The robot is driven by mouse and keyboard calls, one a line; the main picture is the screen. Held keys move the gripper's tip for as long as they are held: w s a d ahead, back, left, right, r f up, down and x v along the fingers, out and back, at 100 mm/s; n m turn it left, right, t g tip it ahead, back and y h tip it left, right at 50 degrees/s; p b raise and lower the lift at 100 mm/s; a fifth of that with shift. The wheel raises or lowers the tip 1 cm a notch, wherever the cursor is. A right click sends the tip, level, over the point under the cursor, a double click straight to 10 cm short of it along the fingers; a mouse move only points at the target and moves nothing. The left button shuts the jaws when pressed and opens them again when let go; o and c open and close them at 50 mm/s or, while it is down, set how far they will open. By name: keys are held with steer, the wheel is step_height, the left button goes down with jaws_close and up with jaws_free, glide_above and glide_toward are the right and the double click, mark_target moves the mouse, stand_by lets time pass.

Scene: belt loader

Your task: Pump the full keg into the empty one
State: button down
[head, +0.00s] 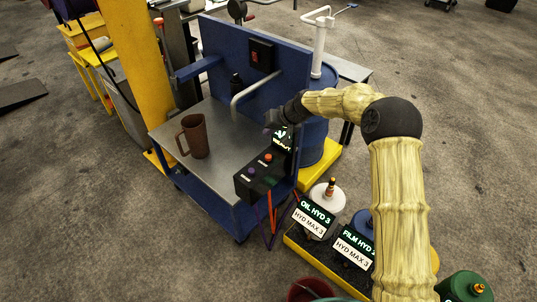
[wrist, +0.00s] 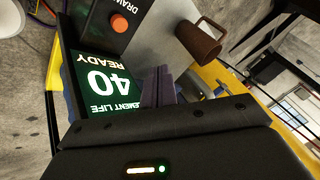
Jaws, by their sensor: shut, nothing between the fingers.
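My gripper (head: 273,118) hangs over the blue cart beside the lit display (head: 283,138); its shut, empty fingers (wrist: 160,88) show in the wrist view close to the display (wrist: 104,84), which reads "READY", "40" and "ELEMENT LIFE". The black control box (head: 262,176) has an orange button (head: 267,157) and a purple one (head: 250,171). The orange button (wrist: 119,23) also shows in the wrist view, apart from the fingers. A white container (head: 327,198) and a partly hidden blue one (head: 362,222) stand behind signs reading "OIL HYD 3" and "FILM HYD". I cannot tell which keg is full.
A brown mug (head: 194,136) stands on the cart's grey top (head: 223,150). A blue drum (head: 322,88) with a white pipe stands behind the cart. A green container (head: 467,287) is at lower right. A yellow post (head: 140,70) rises at left. Grey floor is open at right.

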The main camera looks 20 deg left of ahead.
mark_target(270, 157)
steer(key=shift+f, duration=0.1)
steer(key=shift+f+b, duration=2.85)
steer(key=shift+f, duration=1.5)
steer(key=shift+f, duration=0.1)
steer(key=shift+f, duration=0.3)
steer(key=shift+f+b, duration=0.45)
steer(key=shift+r+p, duration=0.6)
steer(key=shift+r, duration=0.3)
steer(key=shift+r+p, duration=1.6)
steer(key=shift+r, duration=0.9)
